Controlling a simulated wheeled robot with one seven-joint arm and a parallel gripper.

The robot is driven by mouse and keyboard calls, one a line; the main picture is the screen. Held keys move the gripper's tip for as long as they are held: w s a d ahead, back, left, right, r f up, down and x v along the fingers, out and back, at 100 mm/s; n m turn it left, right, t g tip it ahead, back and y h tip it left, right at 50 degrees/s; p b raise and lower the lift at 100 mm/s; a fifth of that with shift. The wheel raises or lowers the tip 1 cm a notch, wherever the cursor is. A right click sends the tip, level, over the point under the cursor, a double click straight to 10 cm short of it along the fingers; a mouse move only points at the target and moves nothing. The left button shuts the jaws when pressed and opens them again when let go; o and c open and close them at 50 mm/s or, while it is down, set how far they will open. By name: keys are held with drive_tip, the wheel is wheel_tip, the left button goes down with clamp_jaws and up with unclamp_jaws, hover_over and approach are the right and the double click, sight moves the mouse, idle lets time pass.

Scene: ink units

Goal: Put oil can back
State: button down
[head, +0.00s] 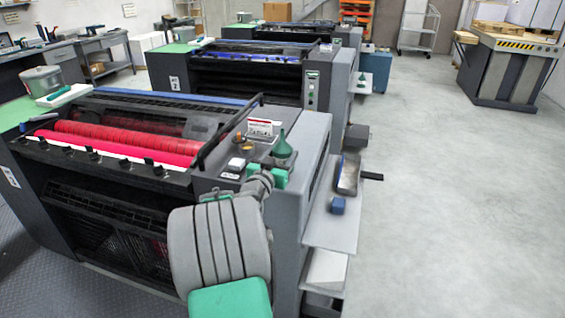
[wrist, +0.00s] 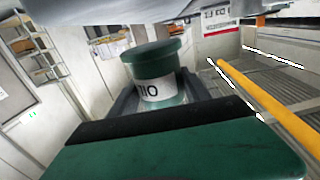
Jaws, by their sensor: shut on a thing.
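The oil can (head: 283,150) is dark green with a cone-shaped spout in the head view. It is above the grey side cover of the nearest press. My gripper (head: 276,170) is around its lower part. In the wrist view the green can (wrist: 155,66) with a white label stands between the dark fingers of my gripper (wrist: 162,98), which is shut on it. I cannot tell whether its base touches the cover. My wrist hides part of the cover below.
A small red-and-white sign (head: 260,128) stands on the cover behind the can, near small dark and white items. Red ink rollers (head: 120,145) lie to the left. The floor at right is clear.

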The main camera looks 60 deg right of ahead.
drive_tip(key=f, duration=0.2)
drive_tip(key=f+p, duration=0.1)
drive_tip(key=shift+d+f, duration=0.2)
drive_tip(key=shift+d, duration=0.05)
drive_tip(key=shift+f, duration=0.1)
drive_tip(key=shift+f+b, duration=0.1)
drive_tip(key=shift+b, duration=0.25)
drive_tip(key=c, duration=0.5)
unclamp_jaws()
